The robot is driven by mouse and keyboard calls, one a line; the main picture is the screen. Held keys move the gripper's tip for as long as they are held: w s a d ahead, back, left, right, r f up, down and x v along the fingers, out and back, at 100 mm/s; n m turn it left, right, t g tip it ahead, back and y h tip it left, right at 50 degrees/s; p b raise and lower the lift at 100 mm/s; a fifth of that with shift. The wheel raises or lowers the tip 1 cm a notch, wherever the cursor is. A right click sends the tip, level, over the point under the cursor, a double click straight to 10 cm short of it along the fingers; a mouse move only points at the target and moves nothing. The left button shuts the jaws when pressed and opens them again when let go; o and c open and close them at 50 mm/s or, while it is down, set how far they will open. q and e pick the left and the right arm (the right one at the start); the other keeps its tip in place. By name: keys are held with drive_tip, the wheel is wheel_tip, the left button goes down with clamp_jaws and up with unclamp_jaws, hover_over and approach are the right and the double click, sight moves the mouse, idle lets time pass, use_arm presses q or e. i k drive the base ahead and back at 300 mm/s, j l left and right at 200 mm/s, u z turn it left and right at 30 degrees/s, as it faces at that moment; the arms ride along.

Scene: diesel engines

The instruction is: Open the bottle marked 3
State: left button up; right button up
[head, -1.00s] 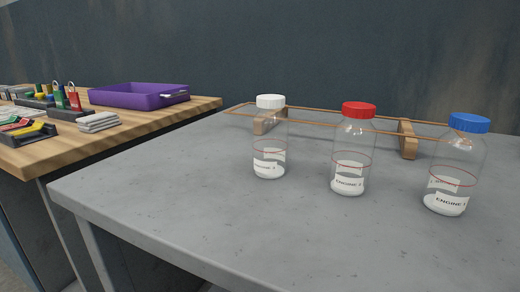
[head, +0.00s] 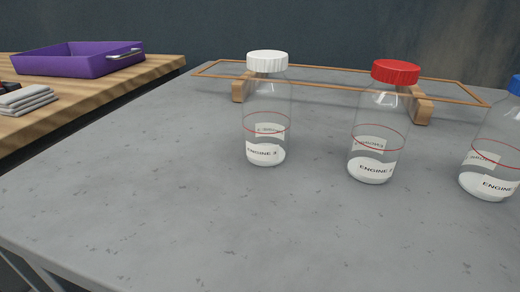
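A clear bottle with a white cap (head: 267,62) stands upright on the grey table; its label (head: 264,153) reads ENGINE and a small digit that looks like 3. A clear bottle with a red cap (head: 395,72) stands to its right, its label (head: 374,169) seeming to read ENGINE 2. A third bottle with a blue cap (head: 515,85) is cut off by the right edge; its label (head: 492,186) reads ENGINE, the digit hard to read. All three caps sit on their bottles. Neither of my grippers is in view.
A thin wooden frame (head: 330,88) on wooden blocks (head: 421,108) stands behind the bottles. The grey table (head: 200,230) is clear in front and to the left. A wooden bench at the left holds a purple tray (head: 70,62) and folded grey cloths (head: 25,100).

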sight(266, 98)
drive_tip(key=j+z, duration=0.4)
drive_tip(key=j, duration=0.25)
drive_tip(key=j+z, duration=0.45)
drive_tip(key=j, duration=0.25)
drive_tip(key=k+j+z, duration=0.1)
drive_tip(key=j+z, duration=0.3)
drive_tip(key=j, duration=0.25)
